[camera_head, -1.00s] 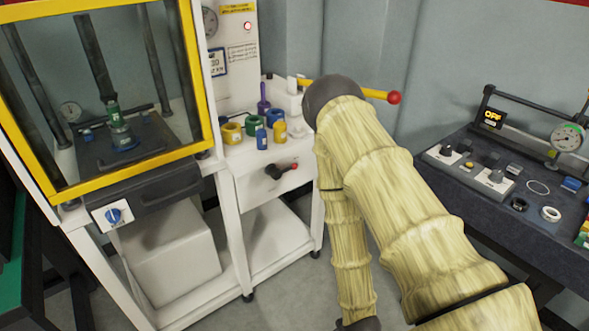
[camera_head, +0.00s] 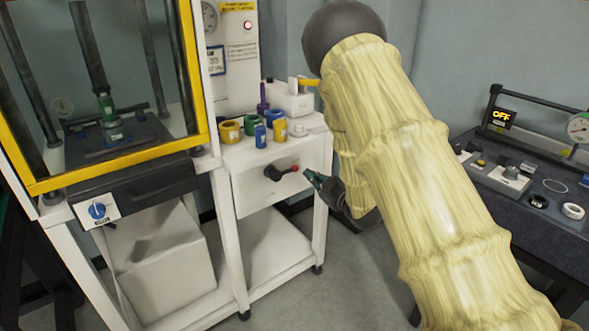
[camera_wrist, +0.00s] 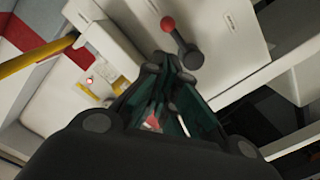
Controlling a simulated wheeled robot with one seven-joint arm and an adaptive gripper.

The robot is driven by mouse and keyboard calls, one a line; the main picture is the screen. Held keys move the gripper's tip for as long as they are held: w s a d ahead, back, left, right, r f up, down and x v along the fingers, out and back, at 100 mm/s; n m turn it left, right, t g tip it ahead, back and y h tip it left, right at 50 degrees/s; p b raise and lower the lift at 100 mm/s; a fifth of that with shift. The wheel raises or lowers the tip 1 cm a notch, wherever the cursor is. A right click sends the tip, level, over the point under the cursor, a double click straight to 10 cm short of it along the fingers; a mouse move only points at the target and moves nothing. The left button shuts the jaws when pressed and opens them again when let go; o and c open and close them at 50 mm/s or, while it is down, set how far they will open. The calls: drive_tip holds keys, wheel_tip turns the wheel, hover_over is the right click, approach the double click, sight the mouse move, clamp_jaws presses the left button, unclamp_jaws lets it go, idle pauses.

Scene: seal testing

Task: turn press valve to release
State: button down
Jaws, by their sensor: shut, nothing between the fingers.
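I cannot tell which one the task calls the press valve.
Coloured rings and small bottles stand on the white cabinet top (camera_head: 246,150). A yellow bar (camera_head: 308,82) behind them is partly hidden by my arm. Open floor lies between.

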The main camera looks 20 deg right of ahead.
sight(295, 166)
drive_tip(key=shift+w, duration=0.1)
drive_tip(key=x, duration=0.9)
drive_tip(key=shift+w+a+f, duration=0.15)
drive_tip(key=shift+w, duration=0.2)
